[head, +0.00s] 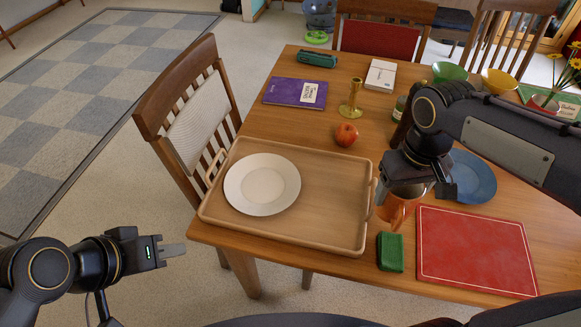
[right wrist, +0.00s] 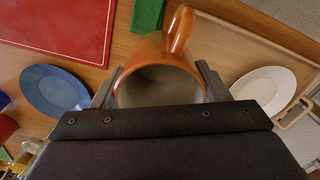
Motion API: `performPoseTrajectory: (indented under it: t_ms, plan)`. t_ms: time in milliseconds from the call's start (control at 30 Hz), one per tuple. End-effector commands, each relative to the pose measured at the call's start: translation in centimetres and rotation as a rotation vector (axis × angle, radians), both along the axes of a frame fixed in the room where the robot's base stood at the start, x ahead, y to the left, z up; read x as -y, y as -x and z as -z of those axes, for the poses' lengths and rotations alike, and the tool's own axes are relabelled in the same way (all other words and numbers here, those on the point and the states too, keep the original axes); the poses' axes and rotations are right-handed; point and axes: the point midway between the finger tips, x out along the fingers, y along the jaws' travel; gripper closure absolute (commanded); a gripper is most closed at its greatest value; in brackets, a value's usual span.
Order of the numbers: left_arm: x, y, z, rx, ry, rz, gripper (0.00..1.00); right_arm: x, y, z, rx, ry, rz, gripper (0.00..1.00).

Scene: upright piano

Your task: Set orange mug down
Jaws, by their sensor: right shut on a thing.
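The orange mug (head: 396,214) is between the tray and the red board in the head view, partly hidden by my right gripper (head: 418,186). In the right wrist view the mug (right wrist: 160,66) stands between the two fingers, its handle pointing away from the gripper. My right gripper (right wrist: 158,88) is shut on the mug. I cannot tell whether the mug's base touches the table (head: 345,281). My left gripper (head: 172,250) is empty, off the table at the lower left; its finger gap does not show clearly.
A wooden tray (head: 330,215) with a white plate (head: 262,184) is left of the mug. A green sponge (head: 390,252), red board (head: 475,250) and blue plate (head: 472,177) are close by. An apple (head: 346,134) and brass candlestick (head: 351,100) stand behind the tray.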

Motion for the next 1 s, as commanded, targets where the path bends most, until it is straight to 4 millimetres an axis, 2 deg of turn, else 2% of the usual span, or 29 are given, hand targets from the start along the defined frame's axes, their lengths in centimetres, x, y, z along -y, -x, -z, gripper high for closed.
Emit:
performPoseTrajectory:
  t_ms: [167,467,633,800,1000]
  plan:
    - [0.0,0.0,-0.1,0.001,0.000,0.000,0.69,-0.9,-1.0,0.6,-0.002,0.001,-0.003,0.63]
    - [0.0,0.0,-0.5,0.000,0.000,0.000,0.69,-5.8,-6.5,3.8,-0.003,0.000,-0.005,0.63]
    - [0.0,0.0,-0.4,0.000,0.000,0.000,0.69,-7.6,-8.6,7.1,-0.005,0.002,-0.003,0.63]
    - [0.0,0.0,-0.4,0.000,0.000,0.000,0.69,-8.7,-9.9,9.0,0.000,0.000,-0.001,0.63]
    - [0.0,0.0,-0.4,0.000,0.000,0.000,0.69,-9.2,-10.5,10.0,-0.001,0.000,0.000,0.63]
